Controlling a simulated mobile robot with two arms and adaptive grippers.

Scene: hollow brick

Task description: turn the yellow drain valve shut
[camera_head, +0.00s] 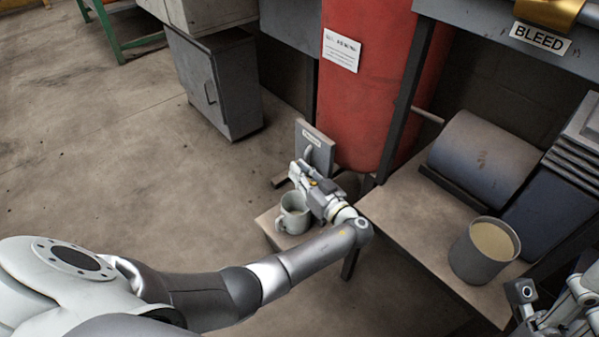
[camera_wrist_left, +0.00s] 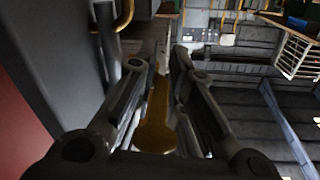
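My left gripper (camera_head: 304,178) is beside the grey labelled panel (camera_head: 318,148) at the foot of the red tank, just above a pale mug. In the left wrist view a yellow handle (camera_wrist_left: 156,118), which looks like the drain valve's, lies lengthwise between the two fingers (camera_wrist_left: 165,65). The fingers close in on it from both sides and fill most of the gap around it. In the head view the valve is mostly hidden by the gripper.
The pale mug (camera_head: 292,214) stands on a low stand (camera_head: 272,236) under the left gripper. The red tank (camera_head: 365,90) rises behind. A bench (camera_head: 420,225) at the right bears a grey can (camera_head: 484,252) and a dark cylinder (camera_head: 484,158). Floor at the left is clear.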

